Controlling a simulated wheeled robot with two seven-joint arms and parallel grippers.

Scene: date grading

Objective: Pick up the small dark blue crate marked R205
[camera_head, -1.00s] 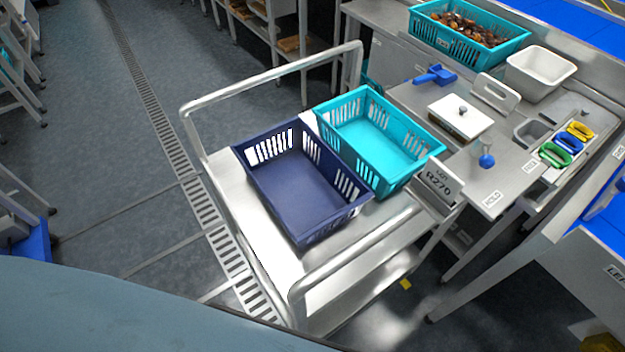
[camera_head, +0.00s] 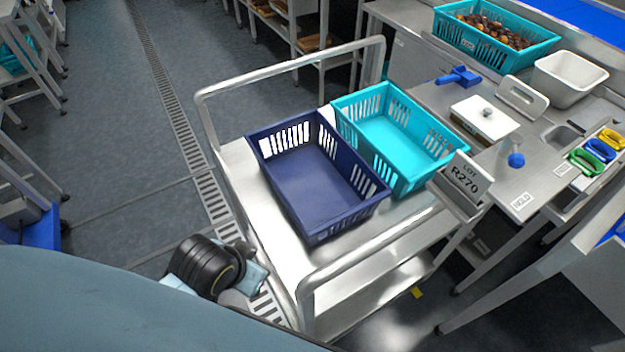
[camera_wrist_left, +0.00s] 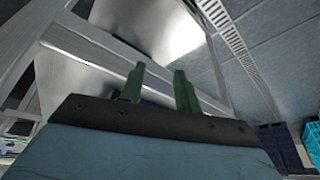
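A dark blue crate (camera_head: 318,190) with slotted ends stands empty and upright on a metal cart (camera_head: 262,215). I cannot read any R205 mark on it. Part of a dark blue crate (camera_wrist_left: 278,146) also shows at the lower right of the left wrist view. My left gripper (camera_wrist_left: 160,85) shows two green fingers, apart, with nothing between them. It is away from the crate. In the head view a part of my left arm shows left of the cart, but its fingers are hidden. My right gripper is in neither view.
A turquoise crate (camera_head: 395,142) stands empty close beside the blue one. A sign reading LOT R270 (camera_head: 461,183) stands at the cart's right. Metal handrails (camera_head: 290,65) rise at the cart's ends. A bench behind holds a crate of dates (camera_head: 497,40).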

